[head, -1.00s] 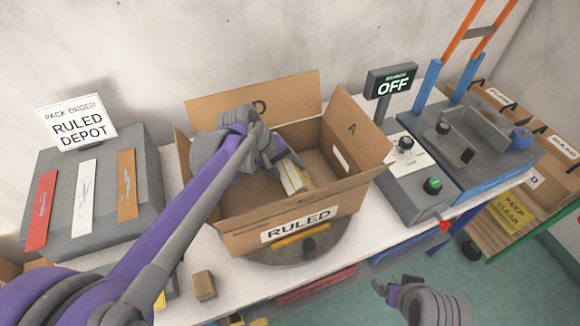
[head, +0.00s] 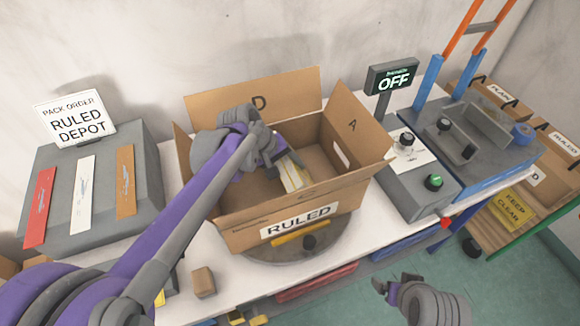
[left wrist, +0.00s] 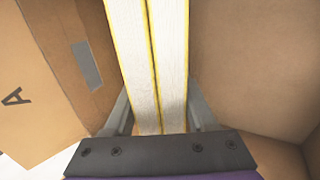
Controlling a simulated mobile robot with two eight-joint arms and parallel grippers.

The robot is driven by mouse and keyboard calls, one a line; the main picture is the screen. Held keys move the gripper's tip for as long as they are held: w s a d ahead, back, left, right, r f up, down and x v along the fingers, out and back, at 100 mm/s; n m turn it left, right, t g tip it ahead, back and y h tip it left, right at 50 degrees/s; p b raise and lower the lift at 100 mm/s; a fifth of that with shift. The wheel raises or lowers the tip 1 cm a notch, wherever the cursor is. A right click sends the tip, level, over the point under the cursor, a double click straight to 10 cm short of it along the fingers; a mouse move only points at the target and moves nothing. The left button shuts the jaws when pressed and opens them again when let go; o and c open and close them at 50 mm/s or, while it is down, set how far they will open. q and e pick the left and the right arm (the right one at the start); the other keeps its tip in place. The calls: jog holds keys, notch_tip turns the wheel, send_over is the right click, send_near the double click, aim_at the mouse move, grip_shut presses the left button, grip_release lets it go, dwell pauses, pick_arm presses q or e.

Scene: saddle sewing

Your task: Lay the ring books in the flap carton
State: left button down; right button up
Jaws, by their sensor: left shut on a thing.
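The flap carton (head: 246,240) stands open on a round turntable, its front marked RULED. My left gripper (head: 276,165) reaches down into the carton's opening. It is shut on ring books (head: 293,174), pale with yellow edges. In the left wrist view two pale, yellow-edged strips (left wrist: 150,60) lie side by side between the fingers (left wrist: 158,120), with carton walls on both sides. I cannot tell whether the books touch the carton floor. My right gripper (head: 388,290) shows at the bottom right, away from the carton and empty; its jaw opening is unclear.
A PACK ORDER sign (head: 75,118) reads RULED DEPOT above a grey stand (head: 150,180) with red, white and orange strips. A control box (head: 420,190) and an OFF display (head: 392,78) stand right of the carton. A small brown block (head: 204,282) lies at the table's front.

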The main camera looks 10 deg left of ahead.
pick_arm(q)
jog(key=shift+c, duration=0.7)
grip_release()
jog(key=v, duration=1.1)
jog(key=shift+p, duration=0.4)
